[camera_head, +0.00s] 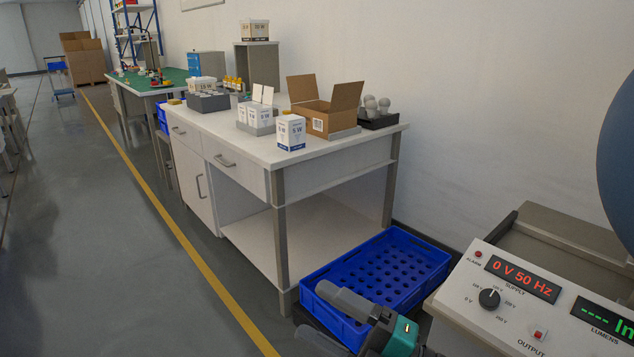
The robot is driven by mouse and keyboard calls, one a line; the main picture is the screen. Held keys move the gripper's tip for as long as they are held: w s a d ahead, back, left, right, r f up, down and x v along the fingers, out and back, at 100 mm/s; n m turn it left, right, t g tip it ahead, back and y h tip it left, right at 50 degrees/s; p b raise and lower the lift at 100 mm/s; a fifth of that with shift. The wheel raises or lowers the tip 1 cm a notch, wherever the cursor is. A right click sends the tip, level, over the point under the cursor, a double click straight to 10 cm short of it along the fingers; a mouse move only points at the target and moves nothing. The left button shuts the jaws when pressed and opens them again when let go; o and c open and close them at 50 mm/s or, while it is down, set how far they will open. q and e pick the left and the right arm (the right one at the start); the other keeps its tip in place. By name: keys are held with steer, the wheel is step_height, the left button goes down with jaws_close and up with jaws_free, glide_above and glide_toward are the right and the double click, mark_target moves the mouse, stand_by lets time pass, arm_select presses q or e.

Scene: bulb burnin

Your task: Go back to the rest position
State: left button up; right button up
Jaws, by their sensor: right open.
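My right gripper (312,311) is at the bottom centre, with its two dark grey fingers spread apart and pointing left. I see nothing between the fingers. It overlaps the near side of a blue crate (425,247) with round holes in its floor. From this one view I cannot tell how far the gripper is from the crate. My left gripper is out of view.
A white workbench (345,152) holds an open cardboard box (318,122), small bulb boxes (291,132) and bulbs (384,106). A test panel (540,290) stands at lower right, near a large blue rounded thing (618,165). The floor at left is clear.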

steer(key=d+f+m+t+h, duration=0.6)
steer(key=d+f+m+h, duration=0.65)
steer(key=m, duration=0.75)
steer(key=s+d+f+m+g+h, duration=0.1)
steer(key=s+f+m+g+h, duration=0.25)
steer(key=s+f, duration=0.35)
arm_select(q)
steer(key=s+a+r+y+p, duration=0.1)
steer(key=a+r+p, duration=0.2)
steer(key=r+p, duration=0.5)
steer(key=p, duration=0.4)
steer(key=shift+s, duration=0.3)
arm_select(e)
step_height(320, 180, up, 5)
steer(key=s+d+g, duration=0.1)
steer(key=s+d, duration=0.1)
steer(key=d, duration=0.1)
steer(key=shift+s, duration=0.2)
steer(key=shift+m+g, duration=0.25)
steer(key=shift+c, duration=0.2)
